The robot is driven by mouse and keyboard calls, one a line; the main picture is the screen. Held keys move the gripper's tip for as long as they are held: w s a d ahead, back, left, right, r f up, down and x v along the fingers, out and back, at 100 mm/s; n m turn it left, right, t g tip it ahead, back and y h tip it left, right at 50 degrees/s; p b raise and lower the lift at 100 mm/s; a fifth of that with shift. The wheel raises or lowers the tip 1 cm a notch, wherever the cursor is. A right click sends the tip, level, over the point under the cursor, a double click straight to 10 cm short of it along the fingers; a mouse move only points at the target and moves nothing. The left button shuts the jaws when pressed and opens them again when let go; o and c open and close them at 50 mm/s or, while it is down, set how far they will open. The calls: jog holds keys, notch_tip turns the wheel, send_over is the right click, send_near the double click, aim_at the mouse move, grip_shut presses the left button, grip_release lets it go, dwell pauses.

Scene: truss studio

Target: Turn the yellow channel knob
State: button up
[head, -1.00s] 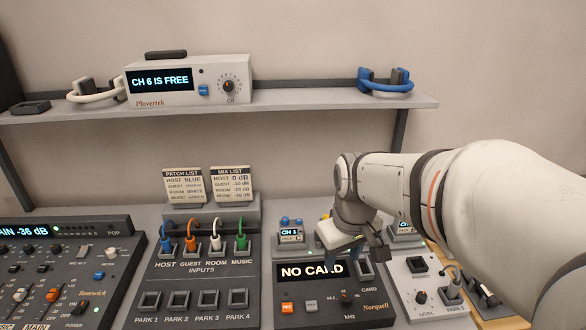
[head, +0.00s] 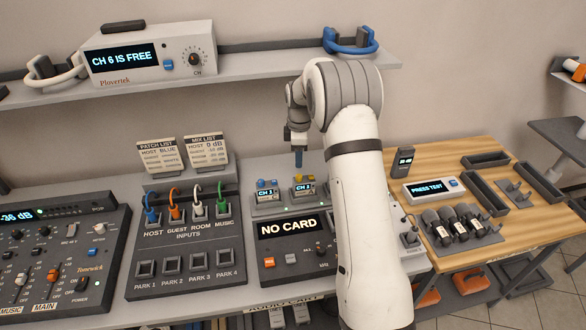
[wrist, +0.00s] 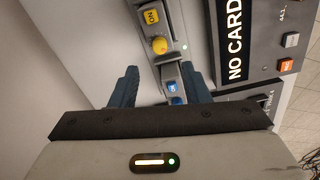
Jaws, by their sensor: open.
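The yellow channel knob (wrist: 160,45) sits on a small grey unit, with an ON label beyond it in the wrist view. In the head view the knob (head: 307,178) is a small yellow spot on top of the right CH 3 unit (head: 303,189). My gripper (wrist: 158,68) is open and empty, with its two blue-grey fingers spread to either side below the knob in the picture. In the head view my gripper (head: 299,160) points down just above that unit. I cannot tell whether a finger touches it.
A second CH 3 unit (head: 265,195) with blue knobs stands close on the left. The NO CARD recorder (head: 289,228) lies in front. The shelf box (head: 150,58) reads CH 6 IS FREE. A wooden table (head: 440,165) stands to the right.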

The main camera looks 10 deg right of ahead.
aim_at(299, 175)
jog(key=shift+f+p, duration=1)
jog(key=shift+f, duration=2.9)
